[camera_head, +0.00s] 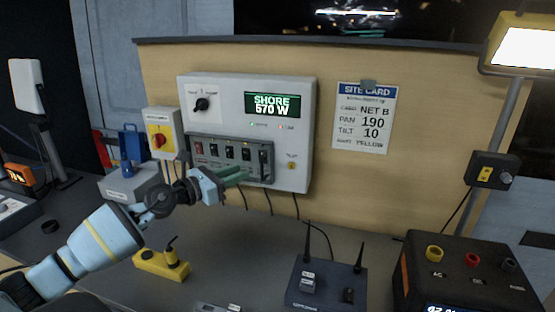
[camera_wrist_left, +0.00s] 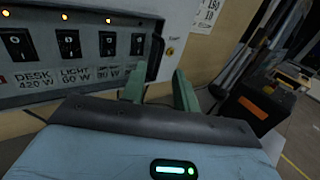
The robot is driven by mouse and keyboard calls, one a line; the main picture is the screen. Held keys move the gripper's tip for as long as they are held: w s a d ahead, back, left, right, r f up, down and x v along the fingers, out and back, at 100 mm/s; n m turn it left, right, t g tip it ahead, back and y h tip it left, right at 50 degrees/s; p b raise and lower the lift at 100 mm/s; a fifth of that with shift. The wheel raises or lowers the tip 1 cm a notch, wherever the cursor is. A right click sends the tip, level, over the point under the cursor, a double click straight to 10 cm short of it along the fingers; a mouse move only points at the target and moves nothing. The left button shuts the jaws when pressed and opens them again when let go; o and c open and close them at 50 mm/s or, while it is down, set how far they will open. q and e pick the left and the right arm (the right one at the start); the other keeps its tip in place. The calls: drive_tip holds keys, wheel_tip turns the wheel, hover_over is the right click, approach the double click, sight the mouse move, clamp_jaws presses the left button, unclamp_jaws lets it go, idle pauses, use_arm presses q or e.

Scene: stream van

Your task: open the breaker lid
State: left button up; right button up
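The breaker panel (camera_head: 215,180) is a grey strip with a row of dark switches, low on the white power box (camera_head: 225,90). A lid over the switches looks closed, possibly see-through; I cannot make out its edges clearly. A dark upright bar (camera_head: 266,163), perhaps its handle, stands at the panel's right end; it also shows in the left wrist view (camera_wrist_left: 155,57). My left gripper (camera_head: 240,176) is just in front of the panel's lower right. In the left wrist view its green fingers (camera_wrist_left: 160,88) are apart and empty, with the bar beyond the gap. My right gripper is out of view.
Below on the bench are a yellow block (camera_head: 161,265), a router with antennas (camera_head: 325,285) and a black box with sockets (camera_head: 460,270). A site card (camera_head: 363,118) hangs to the right.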

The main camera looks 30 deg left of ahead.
use_arm(q)
drive_tip(key=x, duration=0.7)
drive_tip(key=shift+p, duration=0.3)
drive_tip(key=shift+w+r, duration=0.1)
clamp_jaws()
idle(0.3)
